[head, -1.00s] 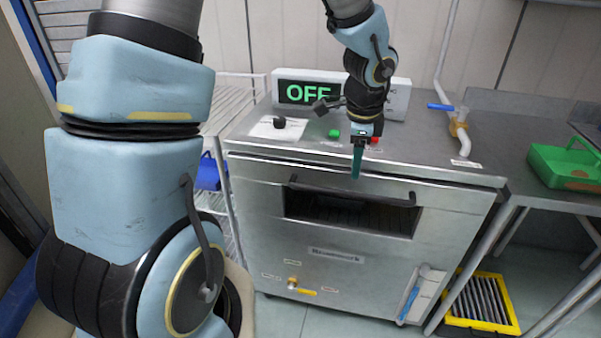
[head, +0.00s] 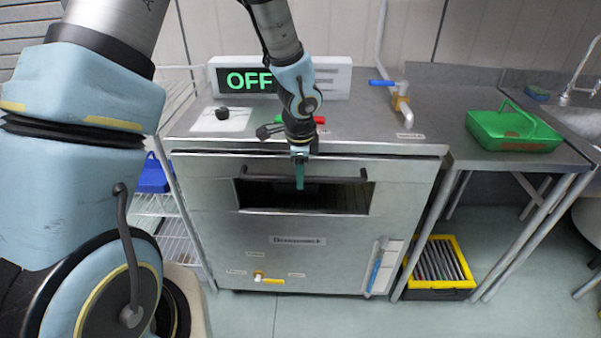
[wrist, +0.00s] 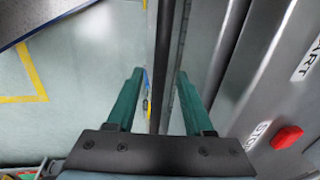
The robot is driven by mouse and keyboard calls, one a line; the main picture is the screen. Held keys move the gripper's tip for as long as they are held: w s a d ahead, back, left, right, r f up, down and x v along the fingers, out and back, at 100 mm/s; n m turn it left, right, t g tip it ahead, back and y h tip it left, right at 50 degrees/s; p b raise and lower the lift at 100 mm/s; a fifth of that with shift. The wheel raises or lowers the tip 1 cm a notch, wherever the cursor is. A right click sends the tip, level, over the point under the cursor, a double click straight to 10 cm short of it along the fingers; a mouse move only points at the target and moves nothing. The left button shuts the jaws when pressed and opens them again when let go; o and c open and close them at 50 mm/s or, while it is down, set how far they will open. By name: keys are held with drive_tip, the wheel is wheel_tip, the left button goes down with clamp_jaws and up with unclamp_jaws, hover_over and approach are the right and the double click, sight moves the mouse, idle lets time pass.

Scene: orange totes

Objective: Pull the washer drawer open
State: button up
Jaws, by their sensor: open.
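The washer (head: 300,265) is a steel cabinet with a sign reading OFF on top. Its drawer front (head: 405,190) has a wide dark slot and a dark bar handle (head: 340,179) across the slot's top. My gripper (head: 299,184) points down at the middle of the handle, with its green fingers in front of the slot. In the wrist view my gripper (wrist: 158,90) is open. A dark bar, which looks like the handle (wrist: 164,70), runs between the two fingers with gaps on both sides. The drawer appears closed.
A green caddy (head: 513,130) sits on the right counter by a sink. A blue-handled pipe (head: 402,103) rises from the washer top. Red (head: 320,119) and green buttons sit behind my wrist. A yellow-edged crate (head: 440,262) stands on the floor at right. The floor in front is clear.

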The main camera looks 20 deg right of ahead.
clamp_jaws()
idle(0.5)
idle(1.0)
